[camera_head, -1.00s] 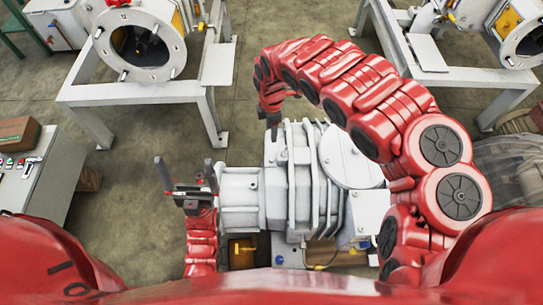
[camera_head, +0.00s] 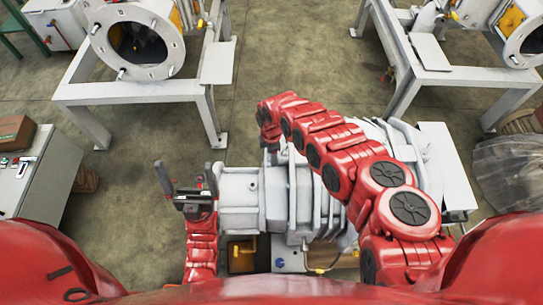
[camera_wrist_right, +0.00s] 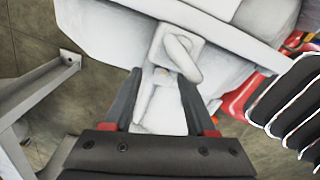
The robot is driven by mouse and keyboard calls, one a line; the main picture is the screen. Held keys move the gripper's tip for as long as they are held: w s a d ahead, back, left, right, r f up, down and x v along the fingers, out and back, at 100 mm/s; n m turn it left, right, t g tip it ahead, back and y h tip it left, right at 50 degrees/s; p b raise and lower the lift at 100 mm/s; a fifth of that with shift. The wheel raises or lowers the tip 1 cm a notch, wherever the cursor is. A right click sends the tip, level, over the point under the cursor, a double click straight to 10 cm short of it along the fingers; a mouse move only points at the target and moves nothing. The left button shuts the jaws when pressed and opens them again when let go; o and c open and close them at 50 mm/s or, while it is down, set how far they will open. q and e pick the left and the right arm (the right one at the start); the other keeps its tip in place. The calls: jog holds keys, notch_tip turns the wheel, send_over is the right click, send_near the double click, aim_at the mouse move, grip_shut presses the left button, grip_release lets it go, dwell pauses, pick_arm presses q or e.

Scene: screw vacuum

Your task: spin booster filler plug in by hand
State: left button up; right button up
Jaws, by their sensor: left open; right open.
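The pale grey booster pump (camera_head: 275,195) with its ribbed body stands in front of me in the head view. My left gripper (camera_head: 186,180) is open and empty, beside the left end of the pump. My right arm reaches across the pump from the right; its gripper is hidden in the head view. In the right wrist view my right gripper (camera_wrist_right: 158,100) is open, its two dark fingers on either side of a pale part of the pump (camera_wrist_right: 160,108). A ring-like lug (camera_wrist_right: 178,58) shows just beyond the fingertips. I cannot make out the filler plug in either view.
White frames with round-flanged machines (camera_head: 140,45) stand at the back left and back right. A grey control box (camera_head: 30,170) stands at the left. A clear-wrapped bundle (camera_head: 505,170) lies at the right. Floor between them is free.

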jog(key=shift+f, duration=0.3)
jog(key=shift+c, duration=0.3)
grip_shut()
jog(key=m, duration=0.3)
jog(key=shift+m+p, duration=0.45)
jog(key=shift+m, duration=0.95)
